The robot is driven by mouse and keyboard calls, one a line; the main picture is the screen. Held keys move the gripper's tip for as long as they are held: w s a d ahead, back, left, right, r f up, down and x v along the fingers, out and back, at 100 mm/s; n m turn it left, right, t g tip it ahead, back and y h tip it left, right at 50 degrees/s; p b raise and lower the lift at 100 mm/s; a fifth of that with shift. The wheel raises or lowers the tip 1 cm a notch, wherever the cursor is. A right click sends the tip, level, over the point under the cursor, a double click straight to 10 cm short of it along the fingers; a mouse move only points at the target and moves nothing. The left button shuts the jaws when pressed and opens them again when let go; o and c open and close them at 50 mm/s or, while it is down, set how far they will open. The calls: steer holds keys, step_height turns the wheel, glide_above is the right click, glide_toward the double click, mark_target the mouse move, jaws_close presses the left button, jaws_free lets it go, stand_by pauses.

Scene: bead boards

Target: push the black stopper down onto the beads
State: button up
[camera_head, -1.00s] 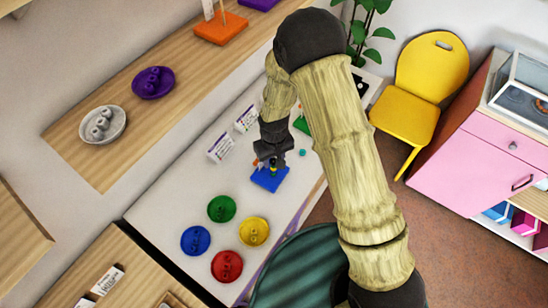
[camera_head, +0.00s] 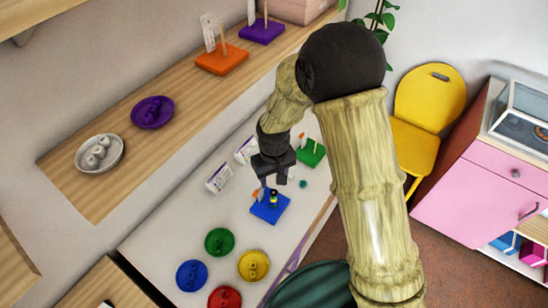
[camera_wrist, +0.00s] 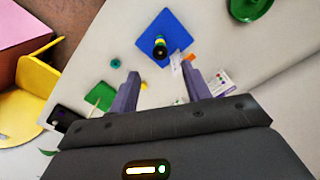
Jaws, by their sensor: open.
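The blue board (camera_head: 283,205) lies on the white table and carries an upright stack of beads (camera_head: 273,201) in yellow and green. A dark cap, seemingly the black stopper (camera_head: 273,192), is at the top of the stack. My gripper (camera_head: 274,181) is open and empty, above and apart from the stack. In the wrist view its fingers (camera_wrist: 162,77) are spread short of the board.
A small orange piece and card stand beside the stack. A green board (camera_head: 312,153) and small teal piece (camera_head: 303,184) lie to the right. Green (camera_head: 211,251), blue (camera_head: 182,286), yellow (camera_head: 243,277) and red dishes are at the front. White cards (camera_head: 219,179) stand behind.

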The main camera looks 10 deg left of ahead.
step_height(320, 180, up, 10)
steer(key=b, duration=0.1)
steer(key=shift+b, duration=0.4)
steer(key=shift+d+f, duration=0.1)
stand_by(0.9)
